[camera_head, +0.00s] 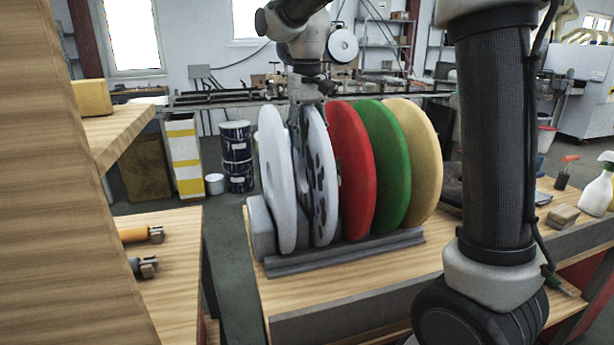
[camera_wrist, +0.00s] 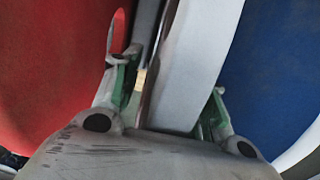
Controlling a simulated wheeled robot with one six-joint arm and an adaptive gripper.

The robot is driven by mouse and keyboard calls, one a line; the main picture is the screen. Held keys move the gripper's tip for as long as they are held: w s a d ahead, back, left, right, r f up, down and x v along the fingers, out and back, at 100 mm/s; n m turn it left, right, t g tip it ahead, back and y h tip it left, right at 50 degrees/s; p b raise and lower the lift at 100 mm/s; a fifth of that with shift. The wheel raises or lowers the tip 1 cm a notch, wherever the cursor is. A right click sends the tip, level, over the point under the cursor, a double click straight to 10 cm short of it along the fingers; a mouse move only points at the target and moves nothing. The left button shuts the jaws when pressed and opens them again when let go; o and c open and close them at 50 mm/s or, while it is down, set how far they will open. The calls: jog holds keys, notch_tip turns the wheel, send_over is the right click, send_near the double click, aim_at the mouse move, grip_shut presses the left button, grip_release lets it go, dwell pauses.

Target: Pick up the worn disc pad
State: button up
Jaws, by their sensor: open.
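The worn disc pad (camera_head: 322,180) is a white disc with dark spots on its face. It stands upright in a rack (camera_head: 345,255), second from the left, between a plain white disc (camera_head: 276,175) and a red disc (camera_head: 352,170). My gripper (camera_head: 305,112) is at its top edge, pointing down. In the wrist view, my open gripper (camera_wrist: 170,90) has one finger on each side of a pale disc edge (camera_wrist: 190,75), with gaps showing beside it. The disc's lower part is hidden in that view.
A green disc (camera_head: 387,165) and a tan disc (camera_head: 415,160) stand further right in the rack. In the wrist view, a red face (camera_wrist: 50,70) and a blue face (camera_wrist: 280,70) flank the fingers closely. A spray bottle (camera_head: 598,190) stands on the bench at right.

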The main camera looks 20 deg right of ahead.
grip_shut()
